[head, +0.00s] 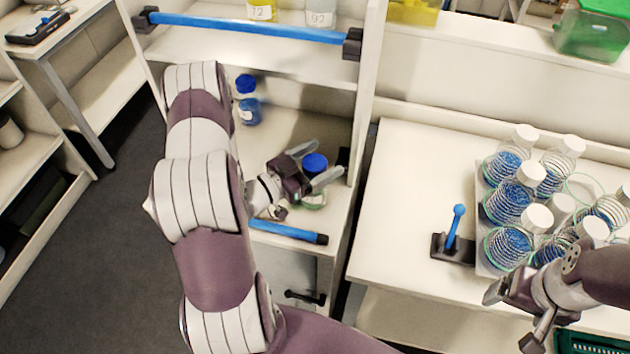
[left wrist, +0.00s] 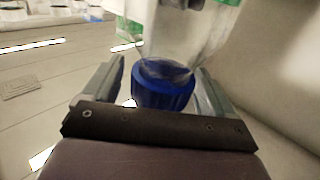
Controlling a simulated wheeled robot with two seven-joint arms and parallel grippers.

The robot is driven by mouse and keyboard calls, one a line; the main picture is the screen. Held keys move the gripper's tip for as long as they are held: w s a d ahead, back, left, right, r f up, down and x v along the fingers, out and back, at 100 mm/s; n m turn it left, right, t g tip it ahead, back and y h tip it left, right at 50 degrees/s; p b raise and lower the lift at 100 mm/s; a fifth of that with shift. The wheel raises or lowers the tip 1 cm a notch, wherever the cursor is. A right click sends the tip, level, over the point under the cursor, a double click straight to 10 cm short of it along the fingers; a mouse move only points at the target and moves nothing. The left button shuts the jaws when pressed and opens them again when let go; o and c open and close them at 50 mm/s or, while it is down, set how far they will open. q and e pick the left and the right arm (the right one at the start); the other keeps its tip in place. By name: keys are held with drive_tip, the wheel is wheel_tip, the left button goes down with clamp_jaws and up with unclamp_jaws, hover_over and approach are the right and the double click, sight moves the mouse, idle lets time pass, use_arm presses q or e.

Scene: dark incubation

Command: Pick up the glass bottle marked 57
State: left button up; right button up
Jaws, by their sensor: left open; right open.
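My left gripper (head: 316,165) is open, with its fingers on either side of a glass bottle with a blue cap (head: 315,161) in the shelf unit. In the left wrist view, the bottle's blue cap (left wrist: 163,88) and clear body lie between the two spread fingers (left wrist: 160,78), with a small gap visible on each side. No number is readable on this bottle. A second blue-capped bottle (head: 248,112) stands further left on the same shelf. My right gripper (head: 513,316) is open and empty at the lower right, near the side bench.
A blue rail (head: 285,232) runs along the shelf's front edge, and another (head: 250,27) crosses above. Bottles labelled 72 (head: 260,11) and 92 (head: 320,15) stand on the upper shelf. The right bench (head: 400,190) holds several white-capped flasks (head: 509,200) and a blue-handled stand (head: 453,235).

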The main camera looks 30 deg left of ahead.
use_arm(q)
drive_tip(key=shift+w+d, duration=0.2)
drive_tip(key=shift+w, duration=0.2)
clamp_jaws()
drive_tip(key=shift+r, duration=0.1)
